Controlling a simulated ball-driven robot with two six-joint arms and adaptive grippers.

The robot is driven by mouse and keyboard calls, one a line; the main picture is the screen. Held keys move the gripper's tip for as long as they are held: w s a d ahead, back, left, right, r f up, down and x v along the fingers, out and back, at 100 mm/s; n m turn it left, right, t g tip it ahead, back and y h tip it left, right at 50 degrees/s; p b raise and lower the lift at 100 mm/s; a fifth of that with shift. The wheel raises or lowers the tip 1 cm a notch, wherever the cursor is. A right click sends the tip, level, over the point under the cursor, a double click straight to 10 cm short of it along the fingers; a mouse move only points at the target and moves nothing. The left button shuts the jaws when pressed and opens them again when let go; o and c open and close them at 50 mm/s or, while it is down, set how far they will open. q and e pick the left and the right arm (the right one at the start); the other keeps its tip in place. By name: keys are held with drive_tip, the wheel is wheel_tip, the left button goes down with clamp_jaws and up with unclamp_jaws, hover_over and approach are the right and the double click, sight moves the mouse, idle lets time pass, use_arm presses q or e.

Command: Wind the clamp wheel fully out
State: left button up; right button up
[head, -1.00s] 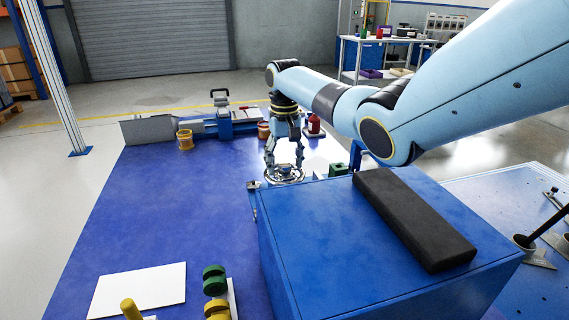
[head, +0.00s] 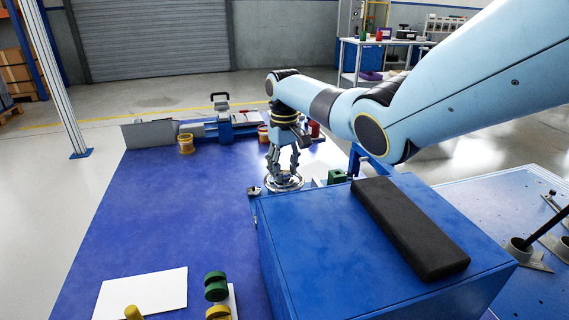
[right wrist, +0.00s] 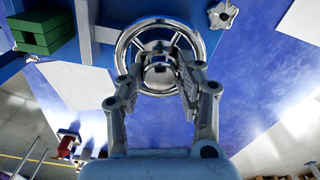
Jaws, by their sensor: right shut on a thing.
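The clamp wheel is a shiny metal handwheel with spokes and a round rim. In the head view the clamp wheel (head: 284,183) sits at the far left corner of the blue box. It also shows in the right wrist view (right wrist: 132,37), filling the top middle. My right gripper (head: 283,174) comes down on it from above. In the right wrist view the right gripper (right wrist: 160,75) has its two fingers reaching onto the wheel's middle, shut on it. The fingers hide part of the hub and rim. My left gripper is not in view.
A blue box (head: 330,245) with a black pad (head: 410,228) stands beside the wheel. A green block (head: 337,177) is just right of the wheel. A star-shaped knob (right wrist: 222,14) is near it. The blue table (head: 150,215) is mostly clear to the left.

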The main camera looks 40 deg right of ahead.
sight(284, 171)
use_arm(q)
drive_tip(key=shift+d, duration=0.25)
use_arm(e)
drive_tip(key=o, duration=1.1)
drive_tip(key=shift+o, duration=0.2)
drive_tip(key=shift+r, duration=0.1)
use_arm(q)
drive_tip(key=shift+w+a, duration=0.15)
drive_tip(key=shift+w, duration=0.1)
use_arm(e)
wheel_tip(284, 171, up, 12)
